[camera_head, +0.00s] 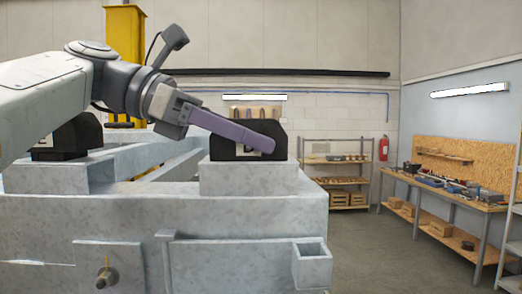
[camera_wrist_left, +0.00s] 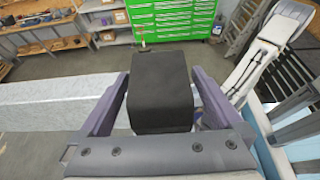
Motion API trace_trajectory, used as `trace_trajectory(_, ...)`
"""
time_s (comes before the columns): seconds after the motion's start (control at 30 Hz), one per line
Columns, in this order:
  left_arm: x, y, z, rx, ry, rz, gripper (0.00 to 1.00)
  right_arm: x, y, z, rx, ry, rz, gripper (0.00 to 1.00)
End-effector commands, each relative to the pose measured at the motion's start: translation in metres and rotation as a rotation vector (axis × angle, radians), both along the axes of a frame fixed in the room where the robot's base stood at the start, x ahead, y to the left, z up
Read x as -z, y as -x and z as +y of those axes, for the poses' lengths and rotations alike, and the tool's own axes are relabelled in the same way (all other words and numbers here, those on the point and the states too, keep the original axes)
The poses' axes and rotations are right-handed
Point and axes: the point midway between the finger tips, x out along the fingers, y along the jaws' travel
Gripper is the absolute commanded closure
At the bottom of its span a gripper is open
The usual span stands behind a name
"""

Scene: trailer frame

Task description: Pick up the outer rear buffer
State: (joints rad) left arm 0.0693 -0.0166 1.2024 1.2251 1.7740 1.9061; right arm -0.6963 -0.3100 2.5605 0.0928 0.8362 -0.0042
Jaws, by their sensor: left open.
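A black block-shaped buffer (camera_head: 281,144) sits on a grey pedestal (camera_head: 222,181) at the near right corner of the trailer frame. My left gripper (camera_head: 262,143) reaches it from the left, with its purple fingers level with the block. In the left wrist view the buffer (camera_wrist_left: 162,92) stands between the two open fingers, one on each side, with narrow gaps showing. The near finger hides part of the buffer's face in the head view. A second black buffer (camera_head: 72,137) sits on another pedestal at the left, partly behind my arm. My right gripper is not in view.
The grey trailer frame (camera_head: 240,222) fills the foreground, with a square tube stub (camera_head: 312,266) at its front right. A yellow column (camera_head: 125,38) stands behind. Shelves (camera_head: 338,178) and a workbench (camera_head: 455,192) stand along the walls. The floor at right is clear.

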Motion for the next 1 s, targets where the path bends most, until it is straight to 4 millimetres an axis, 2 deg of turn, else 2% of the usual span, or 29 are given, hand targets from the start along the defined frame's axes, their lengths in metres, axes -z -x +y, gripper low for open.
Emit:
trace_trajectory(0.1,-0.002,0.000,0.000,0.000,0.000,0.000,0.00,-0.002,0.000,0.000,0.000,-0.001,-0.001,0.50)
trace_trajectory(0.37,-0.001,0.000,0.000,0.001,0.000,0.000,0.99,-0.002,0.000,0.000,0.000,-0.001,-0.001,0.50)
trace_trajectory(0.73,-0.006,0.000,0.000,0.001,0.001,-0.001,1.00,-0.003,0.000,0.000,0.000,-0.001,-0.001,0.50)
trace_trajectory(0.87,-0.015,-0.001,0.000,0.002,0.001,-0.001,1.00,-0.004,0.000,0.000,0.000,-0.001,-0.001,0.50)
trace_trajectory(1.0,-0.032,-0.001,-0.001,0.002,0.001,-0.002,1.00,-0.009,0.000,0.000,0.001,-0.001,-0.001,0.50)
